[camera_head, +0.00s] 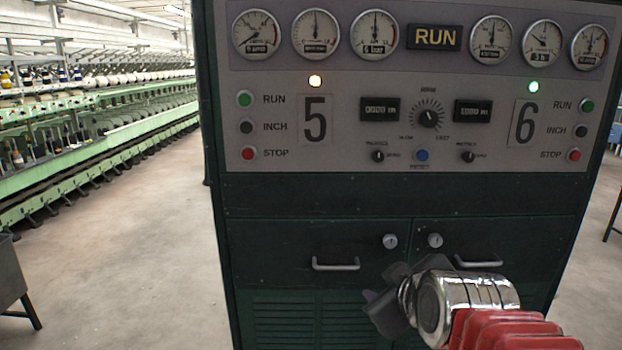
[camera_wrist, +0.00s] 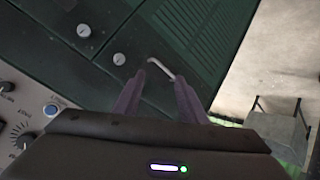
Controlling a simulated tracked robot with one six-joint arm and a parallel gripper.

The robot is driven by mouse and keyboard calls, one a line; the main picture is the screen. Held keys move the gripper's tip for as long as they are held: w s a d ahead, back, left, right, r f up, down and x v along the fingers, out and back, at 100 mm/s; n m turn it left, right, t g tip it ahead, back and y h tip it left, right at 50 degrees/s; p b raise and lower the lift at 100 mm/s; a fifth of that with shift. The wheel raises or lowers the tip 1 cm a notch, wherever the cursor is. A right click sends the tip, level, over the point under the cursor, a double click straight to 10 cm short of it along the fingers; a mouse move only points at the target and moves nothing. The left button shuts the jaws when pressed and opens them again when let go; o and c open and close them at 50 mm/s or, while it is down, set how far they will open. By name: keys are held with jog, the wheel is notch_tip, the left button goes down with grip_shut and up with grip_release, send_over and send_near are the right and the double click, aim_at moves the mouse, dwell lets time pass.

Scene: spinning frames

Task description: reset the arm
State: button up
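My gripper (camera_wrist: 156,82) shows in the wrist view with its two purple-grey fingers apart and nothing between them. Beyond the fingers is the dark green cabinet front (camera_wrist: 105,55) with a silver handle (camera_wrist: 160,68), seen turned at an angle. In the head view my arm, with a shiny metal wrist and a red ribbed part, reaches in from the lower right. My gripper (camera_head: 380,300) is in front of the cabinet doors there, below the control panel (camera_head: 340,130). Its fingertips are hard to make out in that view.
The panel carries gauges, lamps, a central dial (camera_head: 429,118), a blue button (camera_head: 422,155) and red stop buttons. Two door handles (camera_head: 336,264) sit below. Green spinning frames (camera_head: 90,140) line the left, with open floor (camera_head: 120,270) beside the cabinet. A grey bin (camera_head: 12,280) stands at far left.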

jog(key=s+d+f+m+g, duration=0.1)
jog(key=s+f+m+g, duration=0.1)
jog(key=s+f, duration=0.3)
jog(key=s+d+f+m+g+h, duration=0.1)
jog(key=s+f+m+g, duration=0.2)
jog(key=s, duration=0.8)
notch_tip(320, 180, down, 2)
jog(key=shift+d+m, duration=0.35)
jog(key=shift+m, duration=0.85)
